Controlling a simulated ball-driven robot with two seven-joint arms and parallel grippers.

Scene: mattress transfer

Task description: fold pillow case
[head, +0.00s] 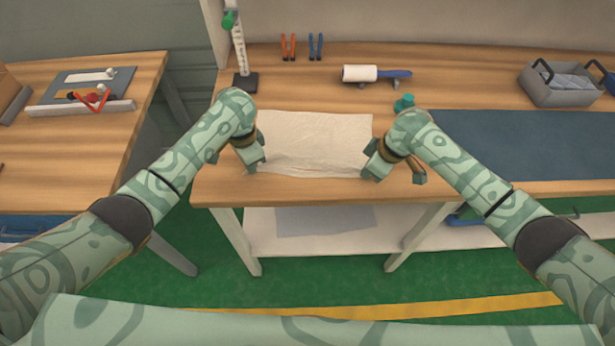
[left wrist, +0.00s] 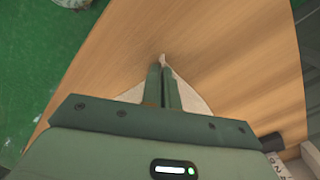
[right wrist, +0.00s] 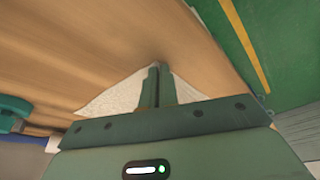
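The pillow case (head: 318,140) is a cream cloth lying mostly flat on the wooden table, with some wrinkling along its near edge. My left gripper (head: 259,166) is at its near left corner. In the left wrist view the fingers (left wrist: 163,68) are closed together, with a small bit of cloth showing at their tips. My right gripper (head: 366,173) is at the near right corner. In the right wrist view its fingers (right wrist: 155,70) are closed together at the cloth's corner, and cloth (right wrist: 112,98) shows beside them. The hands hide the rest of the cloth in both wrist views.
A lint roller (head: 360,74), red pliers (head: 288,47) and blue pliers (head: 315,47) lie behind the cloth. A dark blue mat (head: 540,145) is to the right, with a grey bin (head: 562,84) beyond it. A second table (head: 75,160) stands left across a gap.

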